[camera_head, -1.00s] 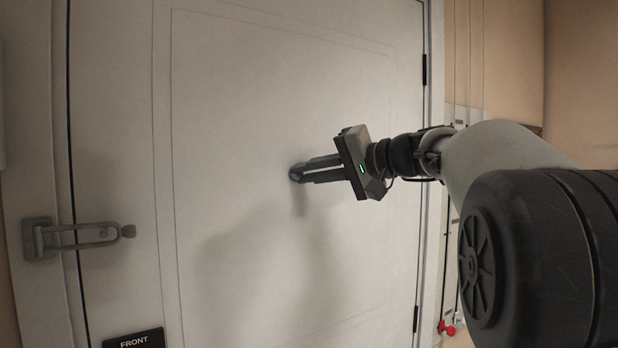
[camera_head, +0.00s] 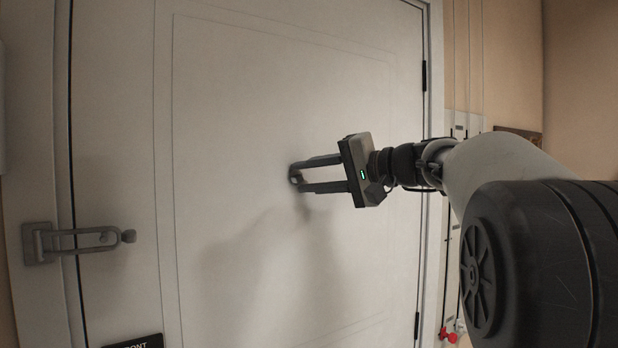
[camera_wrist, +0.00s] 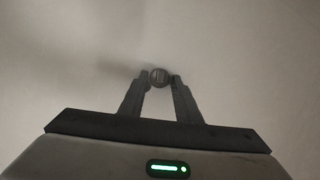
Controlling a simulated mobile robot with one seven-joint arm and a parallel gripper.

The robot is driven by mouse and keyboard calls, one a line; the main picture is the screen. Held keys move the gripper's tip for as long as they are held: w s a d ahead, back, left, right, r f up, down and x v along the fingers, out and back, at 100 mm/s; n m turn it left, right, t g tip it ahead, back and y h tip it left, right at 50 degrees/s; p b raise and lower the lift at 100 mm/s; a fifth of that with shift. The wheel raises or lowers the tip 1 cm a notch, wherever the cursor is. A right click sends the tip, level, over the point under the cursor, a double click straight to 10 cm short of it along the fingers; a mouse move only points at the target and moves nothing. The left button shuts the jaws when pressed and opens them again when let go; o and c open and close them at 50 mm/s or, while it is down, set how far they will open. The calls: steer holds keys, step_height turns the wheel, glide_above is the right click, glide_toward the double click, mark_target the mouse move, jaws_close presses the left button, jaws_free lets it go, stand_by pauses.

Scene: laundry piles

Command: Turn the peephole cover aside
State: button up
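The peephole (camera_head: 295,177) is a small dark round fitting on the white door (camera_head: 240,110). In the wrist view the peephole (camera_wrist: 160,77) shows as a dark disc with a lighter mark in its middle. I cannot tell from its small size how its cover is turned. My gripper (camera_head: 298,177) points at the door with its two fingers apart. In the wrist view my gripper (camera_wrist: 160,80) has one fingertip on each side of the disc, very close to it. I cannot tell whether either fingertip touches it.
A grey swing-bar latch (camera_head: 75,240) is mounted at the door's left edge and frame. A black sign (camera_head: 135,341) is at the lower left of the door. A red object (camera_head: 449,334) is low at the right. The door panel around the peephole is otherwise bare.

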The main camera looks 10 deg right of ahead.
steer(key=b+v, duration=0.1)
steer(key=v, duration=1.6)
steer(key=shift+s+r, duration=0.2)
steer(key=shift+d, duration=0.1)
